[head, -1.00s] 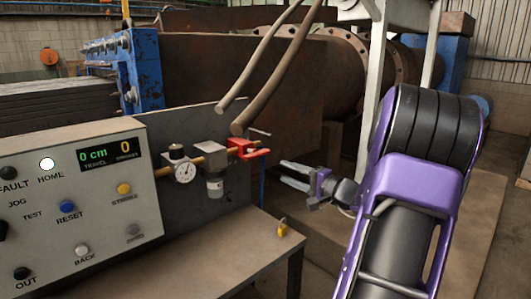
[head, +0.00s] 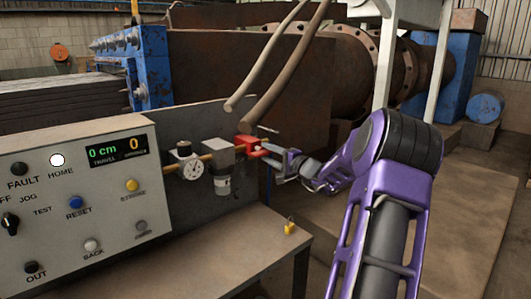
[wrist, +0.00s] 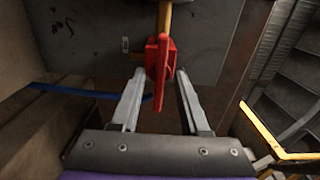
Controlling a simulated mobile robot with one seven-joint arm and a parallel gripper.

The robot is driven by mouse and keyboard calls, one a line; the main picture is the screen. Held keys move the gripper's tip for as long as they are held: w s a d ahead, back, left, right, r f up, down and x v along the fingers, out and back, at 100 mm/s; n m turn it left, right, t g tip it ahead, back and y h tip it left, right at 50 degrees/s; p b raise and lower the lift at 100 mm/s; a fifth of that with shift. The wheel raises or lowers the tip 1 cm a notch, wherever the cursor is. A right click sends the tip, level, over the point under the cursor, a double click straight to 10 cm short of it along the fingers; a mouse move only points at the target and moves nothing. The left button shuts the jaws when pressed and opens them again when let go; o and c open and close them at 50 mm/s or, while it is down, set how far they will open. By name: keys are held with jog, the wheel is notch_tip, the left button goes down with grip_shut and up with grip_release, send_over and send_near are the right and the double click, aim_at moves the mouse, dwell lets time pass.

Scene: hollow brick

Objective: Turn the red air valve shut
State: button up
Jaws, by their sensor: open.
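The red air valve (head: 249,145) sits at the right end of a brass pipe on the grey panel, to the right of a gauge and a filter unit. In the wrist view the red valve (wrist: 160,58) and its lever stand between my two fingers, near their tips. My gripper (head: 268,153) reaches the valve from the right. In the wrist view my gripper (wrist: 158,80) is open, with a gap visible on each side of the red lever. The far side of the valve is hidden.
The control box (head: 75,205) with buttons and a lit display stands at left. A pressure gauge (head: 193,169) and a filter (head: 221,170) adjoin the valve. A yellow padlock (head: 290,226) is on the bench (head: 245,250). Thick hoses (head: 285,75) hang above the valve.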

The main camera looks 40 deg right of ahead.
jog(key=shift+w, duration=0.9)
jog(key=shift+c, duration=0.3)
grip_shut()
